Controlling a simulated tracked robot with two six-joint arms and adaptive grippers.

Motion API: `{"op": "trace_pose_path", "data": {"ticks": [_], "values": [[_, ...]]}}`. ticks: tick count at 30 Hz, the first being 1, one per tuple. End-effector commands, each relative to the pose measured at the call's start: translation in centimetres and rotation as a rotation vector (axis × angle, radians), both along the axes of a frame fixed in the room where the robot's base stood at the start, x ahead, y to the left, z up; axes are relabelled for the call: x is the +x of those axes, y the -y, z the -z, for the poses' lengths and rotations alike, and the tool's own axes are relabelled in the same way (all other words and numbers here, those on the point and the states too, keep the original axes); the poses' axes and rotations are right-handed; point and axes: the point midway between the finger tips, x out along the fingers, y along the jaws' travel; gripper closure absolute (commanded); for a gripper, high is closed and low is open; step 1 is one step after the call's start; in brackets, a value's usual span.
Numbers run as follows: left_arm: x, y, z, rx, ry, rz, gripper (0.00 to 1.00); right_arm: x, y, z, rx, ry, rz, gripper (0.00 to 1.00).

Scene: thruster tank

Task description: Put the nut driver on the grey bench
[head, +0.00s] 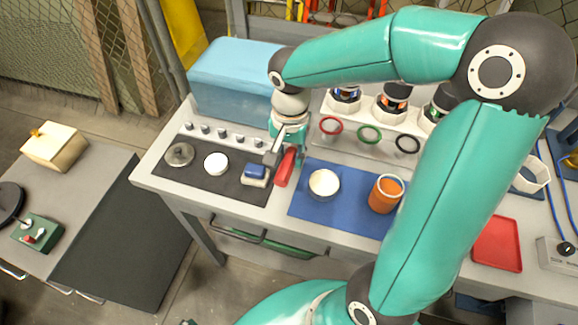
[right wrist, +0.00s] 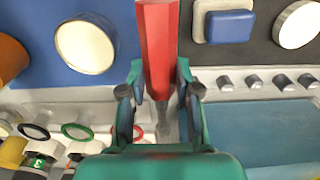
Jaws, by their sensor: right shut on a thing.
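The nut driver has a red handle (head: 285,168) and a grey shaft. My right gripper (head: 287,150) is shut on it above the light grey workbench (head: 155,181), between the dark mat and the blue mat. In the right wrist view the red handle of the nut driver (right wrist: 157,45) sticks out beyond the fingertips of my right gripper (right wrist: 160,88), with its shaft between the fingers. A lower grey bench (head: 80,190) stands at the left, apart from the workbench. My left gripper is not in view.
The workbench holds a blue bin (head: 233,75), a blue-topped block (head: 256,172), a white-topped round container (head: 324,184) and an orange cup (head: 385,195).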

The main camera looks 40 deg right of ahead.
Motion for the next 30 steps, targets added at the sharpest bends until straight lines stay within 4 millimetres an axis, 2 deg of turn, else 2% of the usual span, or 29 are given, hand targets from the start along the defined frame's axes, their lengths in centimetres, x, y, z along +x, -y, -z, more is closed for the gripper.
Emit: {"op": "trace_pose_path", "data": {"ticks": [4,12,23,24,28,30], "values": [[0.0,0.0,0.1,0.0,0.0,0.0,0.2,-0.1,0.0,1.1,0.001,-0.003,0.0,1.0],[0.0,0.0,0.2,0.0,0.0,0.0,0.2,-0.1,0.0,4.4,0.0,-0.001,-0.001,1.0],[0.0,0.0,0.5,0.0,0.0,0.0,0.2,-0.1,0.0,4.8,0.0,0.001,0.0,1.0],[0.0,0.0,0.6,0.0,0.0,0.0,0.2,-0.1,0.0,4.9,0.0,0.001,0.0,0.67],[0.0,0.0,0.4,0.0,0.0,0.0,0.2,-0.1,0.0,4.7,0.0,0.0,0.0,0.45],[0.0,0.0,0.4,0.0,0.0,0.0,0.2,-0.1,0.0,4.7,0.0,0.0,0.0,0.43]]}}
